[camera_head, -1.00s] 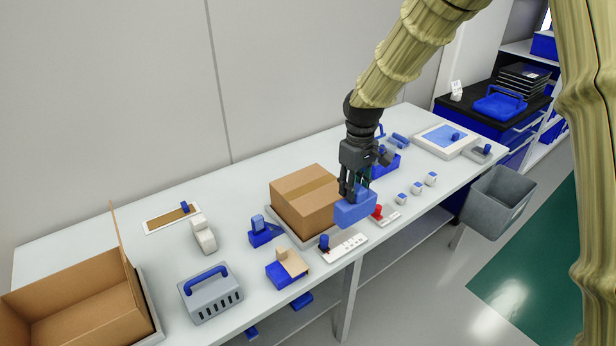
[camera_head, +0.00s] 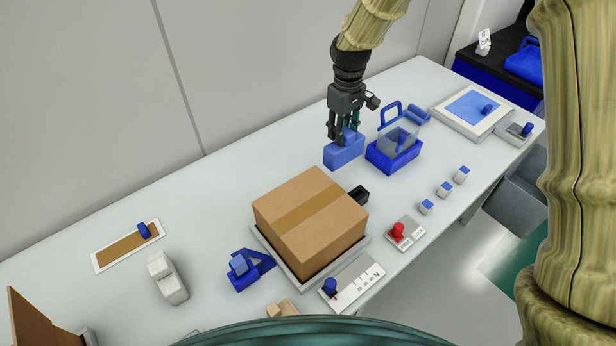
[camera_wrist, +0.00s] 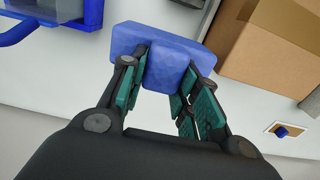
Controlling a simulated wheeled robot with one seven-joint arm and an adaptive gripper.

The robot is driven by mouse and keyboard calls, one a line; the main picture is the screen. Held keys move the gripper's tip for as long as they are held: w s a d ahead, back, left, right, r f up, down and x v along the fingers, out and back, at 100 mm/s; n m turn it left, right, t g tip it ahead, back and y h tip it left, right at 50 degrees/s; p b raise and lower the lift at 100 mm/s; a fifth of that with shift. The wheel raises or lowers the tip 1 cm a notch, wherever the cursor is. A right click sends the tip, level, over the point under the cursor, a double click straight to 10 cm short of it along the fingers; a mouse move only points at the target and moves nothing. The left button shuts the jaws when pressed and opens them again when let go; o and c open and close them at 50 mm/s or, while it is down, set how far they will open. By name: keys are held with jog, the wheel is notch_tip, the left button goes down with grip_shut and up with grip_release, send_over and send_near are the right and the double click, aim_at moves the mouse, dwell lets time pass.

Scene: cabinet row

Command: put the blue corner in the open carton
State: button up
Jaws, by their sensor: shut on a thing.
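My gripper (camera_head: 344,136) is shut on the blue corner (camera_head: 343,153), a blue block with a raised part between the fingers. In the wrist view the fingertips (camera_wrist: 163,75) close on that raised part, and the wide part of the blue corner (camera_wrist: 190,42) lies beyond them. The piece is over the back of the table, left of a blue bin; I cannot tell its height above the table. The open carton (camera_head: 38,325) is cut off at the lower left of the head view, with only a flap and a little of its side showing.
A closed carton (camera_head: 310,215) on a grey tray stands mid-table. The blue bin (camera_head: 394,155) with a handled box is right of my gripper. A white block (camera_head: 167,278), a blue fixture (camera_head: 245,268) and a framed brown panel (camera_head: 128,246) are on the left.

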aim_at(340, 157)
notch_tip(340, 157, down, 6)
jog(key=shift+r+p, duration=0.2)
jog(key=shift+p, duration=0.5)
jog(key=shift+s+f, duration=0.2)
jog(key=shift+f, duration=0.05)
jog(key=shift+f+p, duration=0.55)
jog(key=shift+f, duration=1.2)
jog(key=shift+f, duration=0.1)
jog(key=o, duration=0.9)
